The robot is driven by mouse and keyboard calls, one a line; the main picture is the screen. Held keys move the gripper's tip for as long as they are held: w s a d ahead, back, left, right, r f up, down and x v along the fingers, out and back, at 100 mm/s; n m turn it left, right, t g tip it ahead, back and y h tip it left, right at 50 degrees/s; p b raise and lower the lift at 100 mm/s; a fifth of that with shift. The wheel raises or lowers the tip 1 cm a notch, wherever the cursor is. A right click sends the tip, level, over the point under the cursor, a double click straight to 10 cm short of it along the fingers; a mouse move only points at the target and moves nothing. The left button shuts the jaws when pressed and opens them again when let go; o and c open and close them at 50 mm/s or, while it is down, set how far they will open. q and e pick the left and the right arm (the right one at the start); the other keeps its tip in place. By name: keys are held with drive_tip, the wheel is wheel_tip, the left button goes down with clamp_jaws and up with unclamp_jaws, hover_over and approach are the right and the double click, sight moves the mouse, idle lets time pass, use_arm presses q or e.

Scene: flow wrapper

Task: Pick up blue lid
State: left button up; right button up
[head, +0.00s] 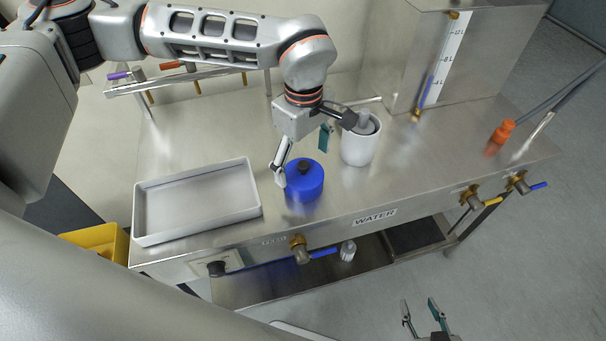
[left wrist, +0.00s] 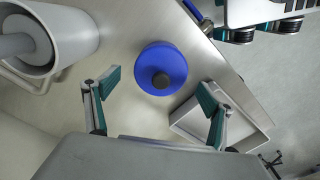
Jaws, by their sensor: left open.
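The blue lid (head: 306,187) is round with a dark knob on top and lies on the steel worktop (head: 225,135), right of the shallow tray. My left gripper (head: 302,165) is open above the lid, its fingers apart on either side of the knob in the head view. In the left wrist view the lid (left wrist: 160,58) is whole and lies ahead of and between the open fingertips (left wrist: 158,80), with nothing held. My right gripper (head: 420,302) is open and empty at the bottom of the head view, away from the worktop.
A white cylindrical pot (head: 357,150) with a grey rod in it stands close right of the lid. The grey tray (head: 137,212) is at the left. An orange bottle (head: 502,132) stands at the far right. Valves (head: 299,250) line the front edge.

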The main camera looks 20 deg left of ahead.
sight(303, 175)
use_arm(q)
wheel_tip(303, 175, down, 5)
drive_tip(key=shift+s+r, duration=0.1)
drive_tip(key=shift+s, duration=0.05)
drive_tip(key=c, duration=1.2)
drive_tip(key=shift+r, duration=0.1)
